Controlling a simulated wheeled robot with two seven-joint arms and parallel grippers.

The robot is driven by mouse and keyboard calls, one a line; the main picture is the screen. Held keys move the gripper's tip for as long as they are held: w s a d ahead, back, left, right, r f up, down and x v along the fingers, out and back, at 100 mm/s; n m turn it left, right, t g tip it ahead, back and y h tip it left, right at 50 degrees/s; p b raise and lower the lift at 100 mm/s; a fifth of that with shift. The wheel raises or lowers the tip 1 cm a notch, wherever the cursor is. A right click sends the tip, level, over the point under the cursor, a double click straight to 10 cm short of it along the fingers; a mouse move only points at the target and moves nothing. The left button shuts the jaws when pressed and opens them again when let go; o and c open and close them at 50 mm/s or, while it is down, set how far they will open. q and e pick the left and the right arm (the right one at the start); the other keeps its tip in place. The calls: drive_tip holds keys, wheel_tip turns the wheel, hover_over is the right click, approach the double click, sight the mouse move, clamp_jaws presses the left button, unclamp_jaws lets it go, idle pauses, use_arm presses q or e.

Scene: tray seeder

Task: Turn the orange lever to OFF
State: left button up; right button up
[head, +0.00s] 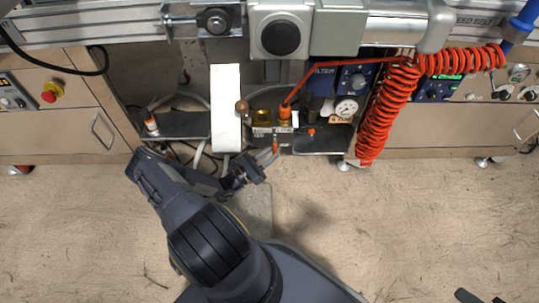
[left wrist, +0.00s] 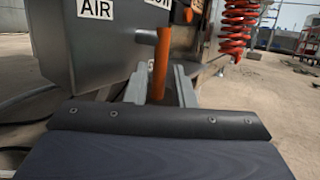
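The orange lever (head: 276,146) hangs below the labelled valve panel in the head view. In the left wrist view the orange lever (left wrist: 160,62) stands nearly upright between the two grey fingers of my left gripper (left wrist: 160,88). The fingers are apart, one on each side of it, and I see no clear grip on it. In the head view my left gripper (head: 268,158) reaches up to the lever from below left. An AIR label (left wrist: 95,9) is on the grey metal box, and another label beside it is cut off. Dark tips at the lower right edge may be my right gripper (head: 482,298).
A white upright panel (head: 226,108) stands just left of the valve. A coiled red hose (head: 378,115) hangs to the right, near a pressure gauge (head: 346,108). A red emergency button (head: 52,91) is on the left cabinet. The floor in front is clear.

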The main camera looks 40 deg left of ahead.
use_arm(q)
drive_tip(key=p+v, duration=0.1)
drive_tip(key=v, duration=0.6)
drive_tip(key=shift+s+p, duration=0.3)
drive_tip(key=shift+s+a+f, duration=0.1)
drive_tip(key=shift+a, duration=0.05)
